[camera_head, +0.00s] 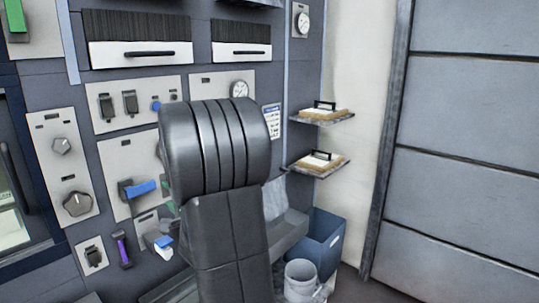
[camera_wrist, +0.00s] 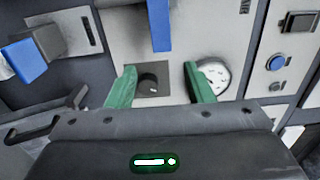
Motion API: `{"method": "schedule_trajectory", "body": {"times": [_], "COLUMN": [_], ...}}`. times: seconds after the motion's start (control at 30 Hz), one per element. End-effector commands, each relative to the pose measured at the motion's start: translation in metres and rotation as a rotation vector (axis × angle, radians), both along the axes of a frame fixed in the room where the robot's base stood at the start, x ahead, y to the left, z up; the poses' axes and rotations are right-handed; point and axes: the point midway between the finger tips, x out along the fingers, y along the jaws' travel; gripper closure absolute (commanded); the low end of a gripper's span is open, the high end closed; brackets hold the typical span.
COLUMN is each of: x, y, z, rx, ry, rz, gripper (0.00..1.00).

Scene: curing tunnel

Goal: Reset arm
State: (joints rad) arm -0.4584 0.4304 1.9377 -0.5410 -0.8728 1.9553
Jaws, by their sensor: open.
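My gripper (camera_wrist: 161,84) shows in the wrist view with its two green fingers apart and nothing held between them. It faces a light control panel. A small dark square with a round knob (camera_wrist: 150,86) shows in the gap between the fingers, and a round white gauge (camera_wrist: 214,77) is partly behind the right finger. I cannot tell whether the fingers touch the panel. In the head view my dark arm stands upright in the middle and covers part of the panel wall; the gripper is not clearly visible there.
A blue bar (camera_wrist: 159,25) is above the gap, and a blue block-shaped handle (camera_wrist: 25,60) is at left. In the head view, two small shelves (camera_head: 319,118) (camera_head: 318,165), a blue bin (camera_head: 322,243) and a pale bucket (camera_head: 300,279) stand right of my arm. A large grey door (camera_head: 465,140) is farther right.

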Motion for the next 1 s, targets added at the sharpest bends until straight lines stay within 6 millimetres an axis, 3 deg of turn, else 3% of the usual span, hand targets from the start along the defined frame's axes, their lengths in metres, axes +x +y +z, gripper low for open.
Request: {"method": "schedule_trajectory", "body": {"times": [0.5, 1.0], "x": [0.064, 0.062], "y": [0.076, 0.075], "z": [0.002, 0.013], "rx": [0.000, -0.120], "ry": [-0.001, -0.142], "rz": [0.002, 0.001], "gripper": [0.53, 0.53]}}
